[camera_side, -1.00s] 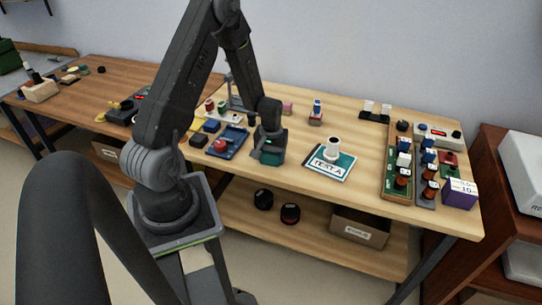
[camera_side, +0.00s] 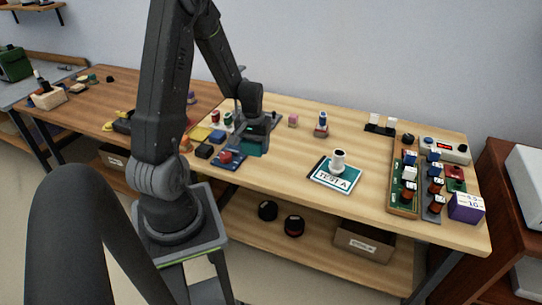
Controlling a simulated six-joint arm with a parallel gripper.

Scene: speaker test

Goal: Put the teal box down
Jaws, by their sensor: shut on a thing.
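The teal box (camera_side: 253,149) shows just below my gripper (camera_side: 256,137), partly hidden by it. My gripper points down and is shut on the teal box. In the picture it sits just right of the blue tray (camera_side: 237,150) with the red knob, over the left part of the workbench. I cannot tell whether the box touches the table or hangs just above it.
Bare wood lies between my gripper and the plate.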

